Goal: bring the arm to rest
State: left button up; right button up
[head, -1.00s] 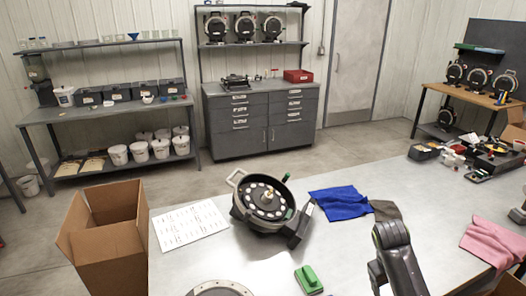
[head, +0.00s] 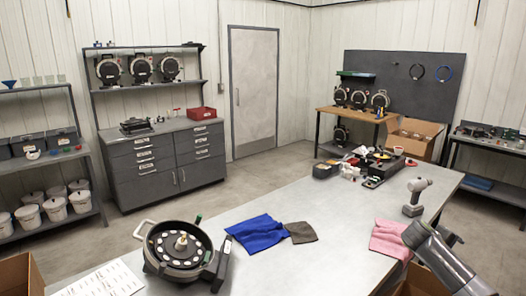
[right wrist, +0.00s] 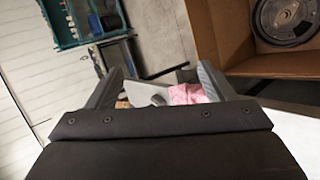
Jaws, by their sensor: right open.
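My right arm (head: 445,260) reaches in from the lower right of the head view, over the right end of the grey table. In the right wrist view my right gripper (right wrist: 158,82) has its two fingers spread wide apart with nothing between them. A pink cloth (right wrist: 187,94) and the grey table edge show beyond the fingers. In the head view the pink cloth (head: 388,240) lies just left of the arm. My left gripper is not in view.
The seed meter (head: 178,248) sits on the table's left part, beside a blue cloth (head: 257,233). A drill (head: 415,198) stands behind the pink cloth. A cardboard box (right wrist: 232,35) holding a dark disc (right wrist: 284,18) shows in the wrist view.

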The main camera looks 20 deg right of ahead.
jog(key=s+d+f+n+t, duration=0.1)
jog(key=s+d+f, duration=0.5)
jog(key=s+f, duration=0.35)
jog(key=s+d+f+n+t, duration=0.1)
jog(key=s+d+f+n, duration=0.1)
jog(key=s+d+f, duration=0.6)
jog(key=s+f+y, duration=0.1)
jog(key=s+f, duration=0.1)
jog(key=s, duration=0.5)
jog(key=s+f, duration=0.3)
jog(key=s, duration=0.4)
jog(key=s+a+f+m+y, duration=0.1)
jog(key=s+a+f+y, duration=0.15)
jog(key=a+f, duration=0.95)
jog(key=s+a+f+y, duration=0.2)
jog(key=s+a+f, duration=0.1)
jog(key=a+f, duration=0.85)
jog(key=a+f+m+y, duration=0.15)
jog(key=a+f, duration=0.25)
jog(key=a, duration=1.3)
jog(key=a+f+m+y, duration=0.1)
jog(key=a+f+y, duration=0.25)
jog(key=a, duration=1.25)
notch_tip(320, 180, down, 14)
jog(key=b, duration=1.3)
jog(key=shift+d, duration=0.2)
jog(key=shift+s+r, duration=0.1)
